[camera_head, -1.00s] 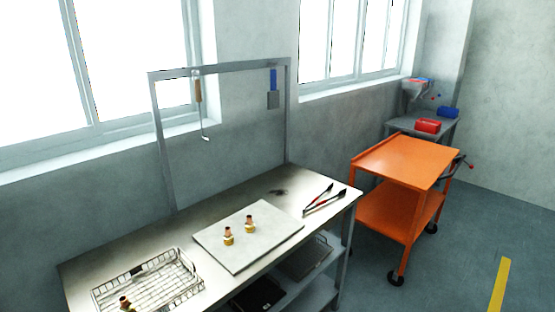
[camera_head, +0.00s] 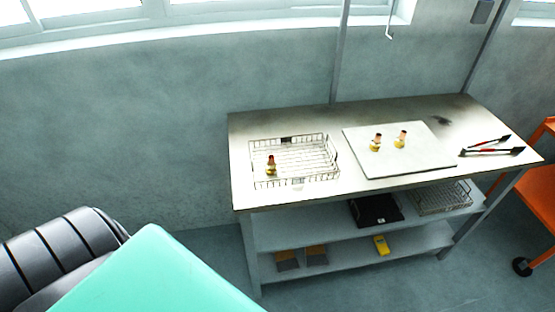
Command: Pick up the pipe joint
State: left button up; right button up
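Two brass-and-copper pipe joints stand upright on a pale square board on the metal workbench: a left one (camera_head: 376,143) and a right one (camera_head: 401,139). A third pipe joint (camera_head: 270,166) stands in the wire mesh basket (camera_head: 336,157) at the bench's left end. The board (camera_head: 425,160) lies to the right of the basket. Neither of my grippers is in view, and nothing is seen touching the joints.
The workbench (camera_head: 240,142) stands against the wall. A teal surface (camera_head: 160,280) fills the lower left. An orange cart (camera_head: 535,205) is at right.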

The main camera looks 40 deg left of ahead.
aim_at(272, 169)
jog(key=i+l, duration=0.1)
jog(key=i, duration=0.4)
jog(key=i+l+u, duration=0.1)
jog(key=i+u, duration=0.35)
jog(key=i+l+u, duration=0.25)
jog(key=u, duration=0.2)
